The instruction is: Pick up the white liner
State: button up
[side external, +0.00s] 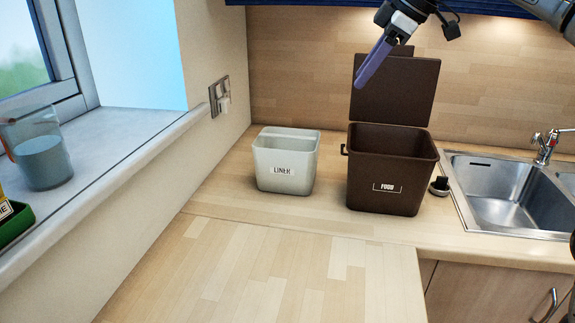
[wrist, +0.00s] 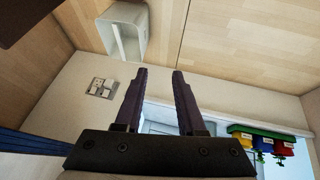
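The white liner (side external: 287,160) is an open-topped, pale grey-white bin with a "LINER" label, standing upright on the wooden counter in the side view. In the wrist view the liner (wrist: 126,36) shows at the top, beyond and left of the fingertips. My gripper (side external: 362,84) has purple fingers and hangs in the air above and to the right of the liner, near the brown bin's raised lid. In the wrist view the two fingers of my gripper (wrist: 160,72) stand apart with nothing between them.
A brown "FOOD" bin (side external: 392,170) with its lid (side external: 395,88) raised stands right of the liner. A small dark stopper (side external: 439,186) and a sink (side external: 500,190) lie further right. A glass (side external: 42,158) stands on the windowsill. The counter in front is clear.

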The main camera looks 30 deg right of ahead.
jog(key=w+d+f+g, duration=0.1)
jog(key=w+f, duration=0.7)
jog(key=w, duration=0.4)
jog(key=g, duration=0.1)
send_near(300, 170)
jog(key=shift+w+a+f, duration=0.25)
jog(key=shift+w+f, duration=0.1)
jog(key=shift+w, duration=0.3)
jog(key=shift+x, duration=3.25)
jog(key=shift+a, duration=0.15)
jog(key=shift+c, duration=0.3)
grip_shut()
